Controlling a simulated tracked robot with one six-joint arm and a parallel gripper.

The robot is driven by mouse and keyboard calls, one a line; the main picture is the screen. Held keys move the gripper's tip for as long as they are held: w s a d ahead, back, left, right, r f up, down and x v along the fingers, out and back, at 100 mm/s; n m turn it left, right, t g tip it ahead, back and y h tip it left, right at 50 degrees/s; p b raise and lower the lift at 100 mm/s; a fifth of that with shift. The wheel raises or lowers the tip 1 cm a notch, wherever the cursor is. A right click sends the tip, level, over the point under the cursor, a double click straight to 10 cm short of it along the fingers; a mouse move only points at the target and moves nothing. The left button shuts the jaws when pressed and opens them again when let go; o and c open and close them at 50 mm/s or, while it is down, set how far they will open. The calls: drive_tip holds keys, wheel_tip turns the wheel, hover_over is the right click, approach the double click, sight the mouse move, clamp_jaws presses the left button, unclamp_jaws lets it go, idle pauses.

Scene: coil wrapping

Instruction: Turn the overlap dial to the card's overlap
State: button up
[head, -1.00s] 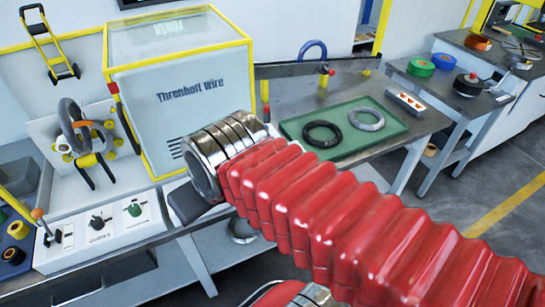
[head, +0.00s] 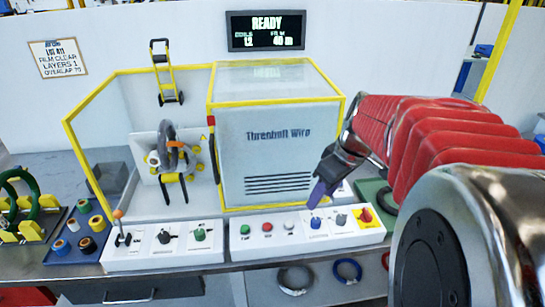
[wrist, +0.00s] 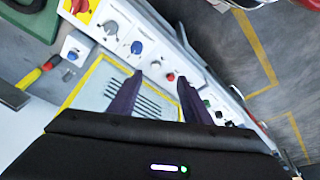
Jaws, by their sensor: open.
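The card (head: 58,58) hangs on the wall at the upper left in the head view. It appears to read film clear, layers 1, overlap 75; the last digits are blurred. My gripper (head: 318,193) is open and empty above the right panel, near the blue knob. In the wrist view, its fingers (wrist: 160,82) are apart, with the blue knob (wrist: 136,47) beyond them.
The wrapping cabinet (head: 275,140) stands behind the panels. A red stop knob (head: 366,215) is on the right panel's end. A blue tray (head: 76,238) holds several rolls. The screen (head: 266,31) reads READY.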

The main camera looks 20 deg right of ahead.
drive_tip(key=n+y, duration=0.1)
drive_tip(key=n, duration=0.1)
approach(342, 217)
drive_tip(key=v, duration=0.5)
drive_tip(key=shift+s+d+t, duration=0.2)
drive_tip(key=shift+s+t, duration=0.05)
drive_tip(key=shift+t, duration=0.05)
drive_tip(key=shift+f, duration=0.1)
drive_tip(key=x, duration=1.3)
drive_tip(key=shift+a+f, duration=0.2)
drive_tip(key=shift+f, duration=0.15)
drive_tip(key=shift+c, duration=0.2)
drive_tip(key=c, duration=0.9)
drive_tip(key=shift+a, duration=0.1)
drive_tip(key=shift+c, duration=0.4)
